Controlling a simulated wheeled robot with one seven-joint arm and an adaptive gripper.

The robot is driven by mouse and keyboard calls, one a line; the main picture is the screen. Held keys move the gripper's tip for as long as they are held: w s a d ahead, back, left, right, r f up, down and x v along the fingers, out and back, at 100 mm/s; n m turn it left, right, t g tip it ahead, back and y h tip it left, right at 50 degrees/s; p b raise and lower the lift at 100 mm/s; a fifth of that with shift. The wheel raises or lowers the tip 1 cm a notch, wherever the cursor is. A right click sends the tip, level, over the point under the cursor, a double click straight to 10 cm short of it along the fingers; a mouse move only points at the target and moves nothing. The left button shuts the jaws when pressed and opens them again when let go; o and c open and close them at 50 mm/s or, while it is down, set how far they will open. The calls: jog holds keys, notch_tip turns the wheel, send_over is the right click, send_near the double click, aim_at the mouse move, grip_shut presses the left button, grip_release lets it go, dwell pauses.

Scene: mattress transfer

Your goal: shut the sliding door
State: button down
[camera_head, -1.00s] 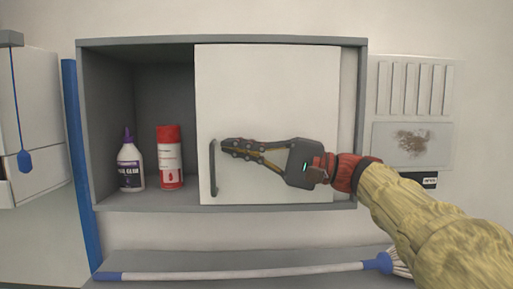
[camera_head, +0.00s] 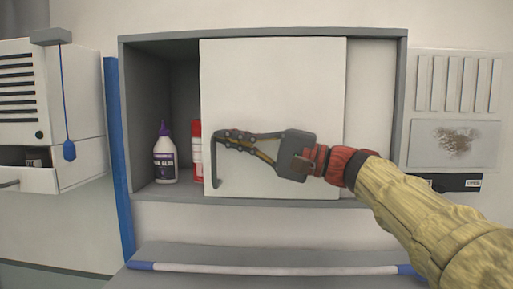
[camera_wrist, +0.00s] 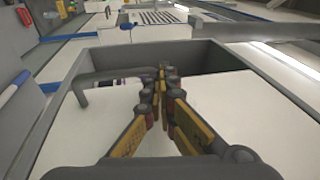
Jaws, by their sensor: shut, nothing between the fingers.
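The white sliding door (camera_head: 275,85) covers the middle of the grey wall cabinet (camera_head: 262,33). The left part of the cabinet is open. The door's dark handle (camera_head: 214,172) is upright near its left edge; it also shows in the wrist view (camera_wrist: 110,74). My gripper (camera_head: 220,138) is shut and empty, with its fingertips at the handle's upper part, reaching in from the right. In the wrist view my fingertips (camera_wrist: 162,74) lie against or very close to the handle; I cannot tell whether they touch it.
A white bottle with a purple cap (camera_head: 165,155) and a red can (camera_head: 196,150), partly hidden by the door, stand inside the cabinet. A blue post (camera_head: 118,160) stands left of it. A long white-handled tool (camera_head: 270,269) lies on the shelf below.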

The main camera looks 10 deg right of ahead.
jog(key=w+a+b, duration=0.2)
jog(key=a, duration=0.6)
jog(key=w+a+b, duration=0.2)
jog(key=w+a, duration=0.1)
jog(key=a, duration=0.6)
jog(key=shift+w+a, duration=0.15)
jog(key=shift+w, duration=0.2)
